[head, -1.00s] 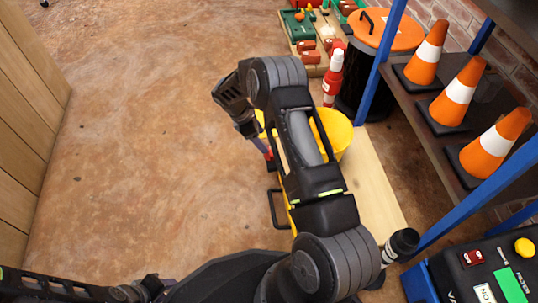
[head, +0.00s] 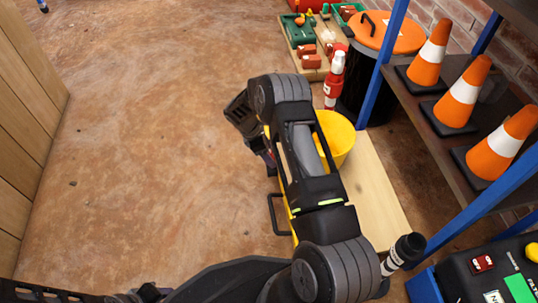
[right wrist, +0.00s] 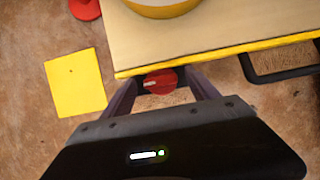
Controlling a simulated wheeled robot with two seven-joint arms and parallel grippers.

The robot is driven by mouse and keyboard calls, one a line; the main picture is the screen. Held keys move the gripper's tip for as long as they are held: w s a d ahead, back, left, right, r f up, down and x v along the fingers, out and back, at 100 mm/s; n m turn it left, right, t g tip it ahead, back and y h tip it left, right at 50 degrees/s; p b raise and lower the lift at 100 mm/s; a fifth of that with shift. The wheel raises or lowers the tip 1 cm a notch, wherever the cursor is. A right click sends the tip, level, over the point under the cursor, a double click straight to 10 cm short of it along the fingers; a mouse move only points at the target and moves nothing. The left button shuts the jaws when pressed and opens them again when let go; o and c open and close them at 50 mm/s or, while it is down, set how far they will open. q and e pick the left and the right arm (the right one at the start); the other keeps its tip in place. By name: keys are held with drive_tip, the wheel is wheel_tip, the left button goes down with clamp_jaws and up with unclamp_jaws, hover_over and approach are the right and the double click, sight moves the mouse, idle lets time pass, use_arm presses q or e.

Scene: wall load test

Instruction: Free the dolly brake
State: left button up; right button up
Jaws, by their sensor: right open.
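The dolly (head: 375,185) is a pale wooden platform with a yellow edge, on the floor below my right arm. It also shows in the right wrist view (right wrist: 220,45). A red knob (right wrist: 160,81), which looks like the brake, sits at its yellow edge. My right gripper (right wrist: 163,84) is open, with one finger on each side of the knob; I cannot tell whether they touch it. In the head view my right gripper (head: 270,162) is partly hidden by its arm. My left gripper (head: 150,292) is at the bottom edge, mostly cut off.
A yellow bucket (head: 338,138) stands on the dolly. A black handle (head: 275,214) sticks out from its side. A yellow plate (right wrist: 75,82) lies near the knob. A red bottle (head: 334,80), an orange-lidded bin (head: 388,32) and a shelf with cones (head: 465,93) stand beyond. Floor at left is clear.

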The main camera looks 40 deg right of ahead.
drive_tip(key=c, duration=1.4)
